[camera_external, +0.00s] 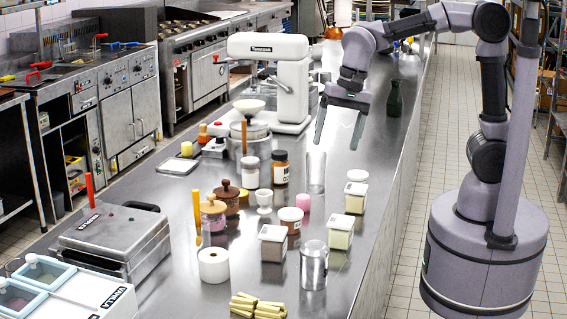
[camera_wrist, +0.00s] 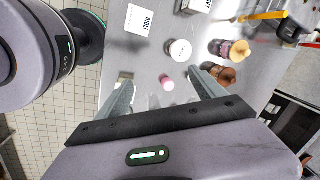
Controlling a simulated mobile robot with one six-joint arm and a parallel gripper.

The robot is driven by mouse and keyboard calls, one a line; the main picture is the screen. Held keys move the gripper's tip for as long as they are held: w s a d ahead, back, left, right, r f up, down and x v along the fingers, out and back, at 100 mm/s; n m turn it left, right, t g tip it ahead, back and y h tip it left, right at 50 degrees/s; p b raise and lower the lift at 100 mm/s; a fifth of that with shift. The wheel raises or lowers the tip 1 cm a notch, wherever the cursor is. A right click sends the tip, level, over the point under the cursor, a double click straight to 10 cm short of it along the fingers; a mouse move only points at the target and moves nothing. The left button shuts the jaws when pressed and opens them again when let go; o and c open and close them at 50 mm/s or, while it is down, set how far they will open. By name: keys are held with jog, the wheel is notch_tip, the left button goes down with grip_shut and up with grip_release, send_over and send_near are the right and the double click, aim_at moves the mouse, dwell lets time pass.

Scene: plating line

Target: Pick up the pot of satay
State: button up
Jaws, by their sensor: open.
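No label reading satay is legible. The likeliest match is a small round pot with a white lid and reddish-brown contents (camera_external: 290,221), standing upright mid-counter. In the wrist view its white lid (camera_wrist: 180,50) shows beyond the fingertips, up from a pink cylinder (camera_wrist: 167,84). My gripper (camera_external: 338,138) is open and empty, above the counter and farther back than the pot. In the wrist view its fingers (camera_wrist: 160,84) are spread wide, with the pink cylinder seen between them. The gripper appears to touch nothing.
Square white-lidded tubs (camera_external: 340,231) stand close to the right of the pot. Wooden-lidded pots (camera_external: 213,213) and a white cup (camera_external: 264,200) are to its left. A clear glass (camera_external: 316,172) stands behind it, a metal can (camera_external: 314,265) in front. The counter's right strip is clearer.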

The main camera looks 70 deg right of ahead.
jog(key=w+a+f+m+g+h+p, duration=0.15)
jog(key=w+a+m+p, duration=0.3)
jog(key=w, duration=0.45)
jog(key=m+b, duration=0.1)
jog(key=b, duration=0.4)
send_over(291, 212)
jog(key=shift+g, duration=0.35)
jog(key=f, duration=0.9)
jog(key=a+f, duration=0.1)
jog(key=f, duration=0.3)
jog(key=shift+s+f, duration=0.15)
jog(key=f, duration=0.2)
jog(key=f+b, duration=0.1)
jog(key=f, duration=0.1)
jog(key=d+f+b, duration=0.1)
jog(key=f, duration=0.1)
jog(key=shift+w, duration=0.2)
jog(key=shift+r, duration=0.15)
jog(key=shift+c, duration=0.9)
jog(key=c, duration=1.2)
